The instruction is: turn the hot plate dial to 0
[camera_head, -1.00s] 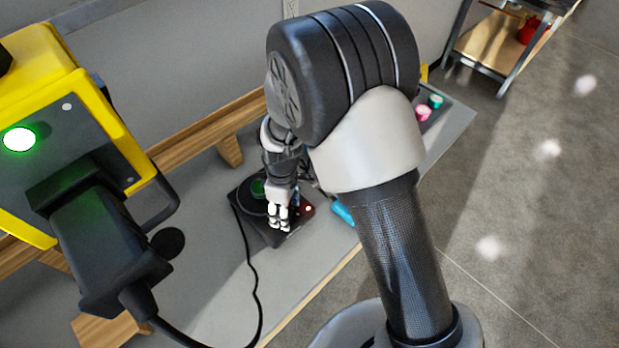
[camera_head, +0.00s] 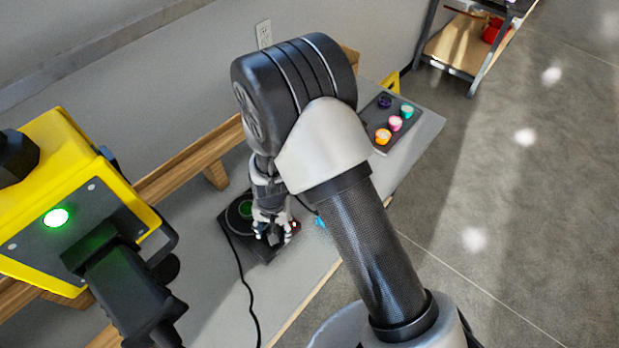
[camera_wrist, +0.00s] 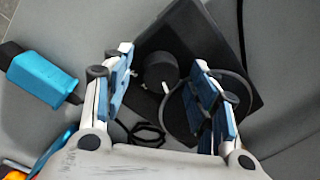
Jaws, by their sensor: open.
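The black hot plate (camera_head: 232,221) lies on the grey bench in the head view, its cord running off toward the front. In the wrist view, the hot plate (camera_wrist: 190,30) shows its round black dial (camera_wrist: 161,68) with a white pointer mark. My gripper (camera_head: 272,232) is over the hot plate's front part in the head view. In the wrist view my gripper (camera_wrist: 160,85) is open, one finger on each side of the dial. I cannot tell whether a finger touches it. The dial is hidden behind the gripper in the head view.
A blue-handled tool (camera_wrist: 42,75) lies beside the hot plate. A tray (camera_head: 385,145) with several coloured cups is farther back on the bench. A yellow device (camera_head: 75,160) with a green light stands at the left. A wooden rail (camera_head: 190,165) runs behind.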

